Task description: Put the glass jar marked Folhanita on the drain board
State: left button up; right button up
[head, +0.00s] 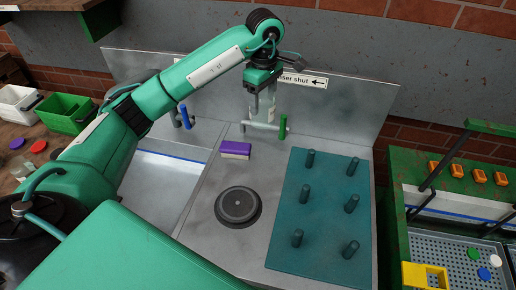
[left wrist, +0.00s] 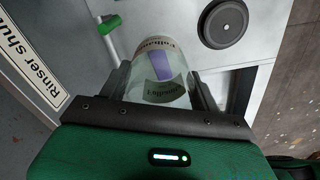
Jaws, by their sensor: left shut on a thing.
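My left gripper (head: 262,95) is shut on a clear glass jar (head: 263,112), above the back of the grey counter near the green-handled fitting. In the left wrist view the jar (left wrist: 152,50) sits between both fingers of the gripper (left wrist: 160,88), with a pale label reading roughly "Folhanita", partly turned from view. Something purple shows through the glass. The drain board (head: 326,215), a teal board with several upright pegs, lies to the right and nearer; its pegs are bare. My right gripper is not in view.
A purple-topped sponge (head: 236,149) and a dark round disc (head: 239,206) lie left of the board. A green handle (head: 282,127) stands close by the jar. A sign ending "ser shut" (head: 304,80) is on the back panel. A sink basin (head: 165,175) is at left.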

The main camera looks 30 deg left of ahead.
aim_at(263, 116)
pick_arm(q)
notch_tip(263, 116, down, 2)
jog(key=shift+s+p, duration=0.15)
jog(key=shift+p, duration=0.3)
notch_tip(263, 116, down, 4)
jog(key=shift+p, duration=0.7)
notch_tip(263, 116, down, 13)
jog(key=p, duration=0.4)
jog(key=shift+f, duration=0.5)
jog(key=o, duration=1.1)
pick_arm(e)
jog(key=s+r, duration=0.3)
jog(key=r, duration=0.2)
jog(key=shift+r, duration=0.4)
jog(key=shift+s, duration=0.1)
